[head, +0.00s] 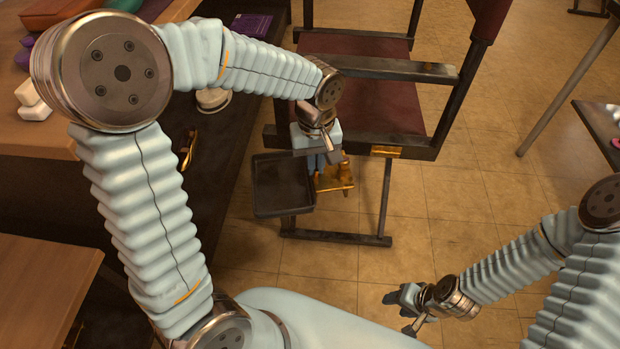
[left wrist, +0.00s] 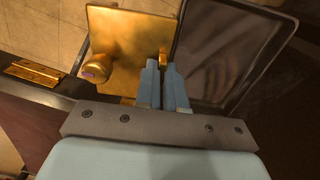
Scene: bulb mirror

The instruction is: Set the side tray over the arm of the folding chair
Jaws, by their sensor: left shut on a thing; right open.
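The side tray (head: 257,203) is a dark rectangular tray with a brass bracket (head: 338,184). In the left wrist view, the tray (left wrist: 215,45) lies right of the brass plate (left wrist: 120,42), which carries a round knob. My left gripper (head: 326,161) is shut on the side tray between the dark pan and the brass part; its blue fingers (left wrist: 165,85) hide the gripped spot. The folding chair (head: 368,108) has a dark red seat and dark arms. The tray is at its near arm (head: 425,150); whether they touch is unclear. My right gripper (head: 408,308) is open and empty, low over the floor.
A brass plate (head: 385,152) sits on the near chair arm. A dark shelf and wooden table (head: 40,130) with several items stand at the left. Another dark table edge (head: 600,125) is at the right. Tiled floor (head: 480,200) is free between chair and right arm.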

